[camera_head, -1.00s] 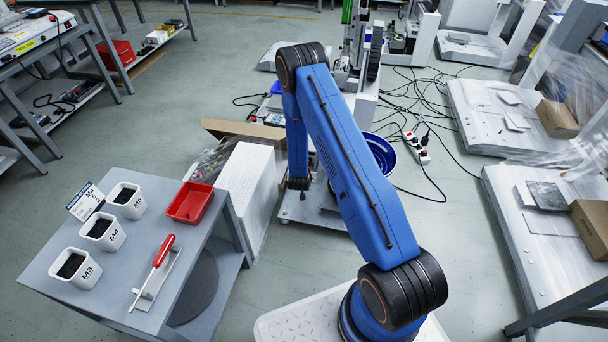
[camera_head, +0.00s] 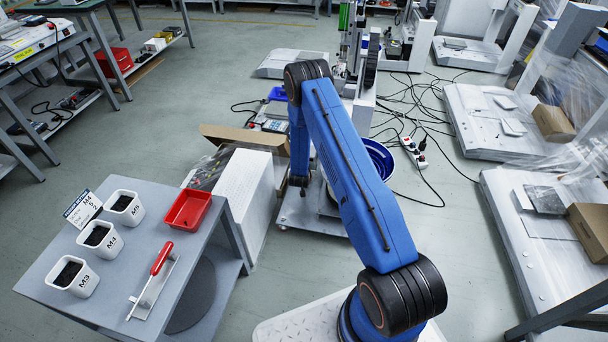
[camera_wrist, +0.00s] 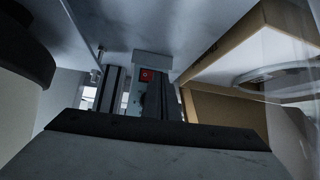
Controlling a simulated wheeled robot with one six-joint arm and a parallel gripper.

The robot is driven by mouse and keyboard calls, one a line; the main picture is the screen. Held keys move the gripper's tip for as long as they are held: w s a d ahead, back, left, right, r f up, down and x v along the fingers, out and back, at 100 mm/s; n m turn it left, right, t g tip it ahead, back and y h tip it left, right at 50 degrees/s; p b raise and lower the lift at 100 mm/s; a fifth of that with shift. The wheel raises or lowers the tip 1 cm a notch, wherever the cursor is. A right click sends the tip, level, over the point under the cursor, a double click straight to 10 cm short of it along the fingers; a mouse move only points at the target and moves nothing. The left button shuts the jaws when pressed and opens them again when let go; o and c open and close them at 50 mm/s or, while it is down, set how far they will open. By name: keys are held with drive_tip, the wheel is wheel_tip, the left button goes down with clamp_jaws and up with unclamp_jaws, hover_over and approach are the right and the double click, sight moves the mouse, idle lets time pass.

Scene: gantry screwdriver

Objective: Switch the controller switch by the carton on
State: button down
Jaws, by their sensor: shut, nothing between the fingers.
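A red switch (camera_wrist: 147,75) sits on a grey controller housing (camera_wrist: 151,62) in the upper middle of the wrist view; its rocker position is too small to tell. An open brown carton (camera_head: 245,137) stands on the floor in the head view, and its tan side shows at the right of the wrist view (camera_wrist: 225,108). The controller by it (camera_head: 272,124) is small in the head view. My gripper (camera_head: 300,184) hangs low beside the carton's right end. In the wrist view my gripper is shut and empty, below the switch and apart from it as far as I can tell.
A white box (camera_head: 245,190) stands before the carton. A grey table (camera_head: 200,245) with screw cups, a red tray (camera_head: 188,210) and a screwdriver (camera_head: 160,262) is at left. A blue bowl (camera_head: 378,160) and power strip (camera_head: 413,152) with loose cables lie right of my arm.

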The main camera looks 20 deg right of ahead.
drive_tip(key=shift+w+r, duration=0.2)
drive_tip(key=shift+w, duration=0.65)
drive_tip(key=shift+d, duration=0.1)
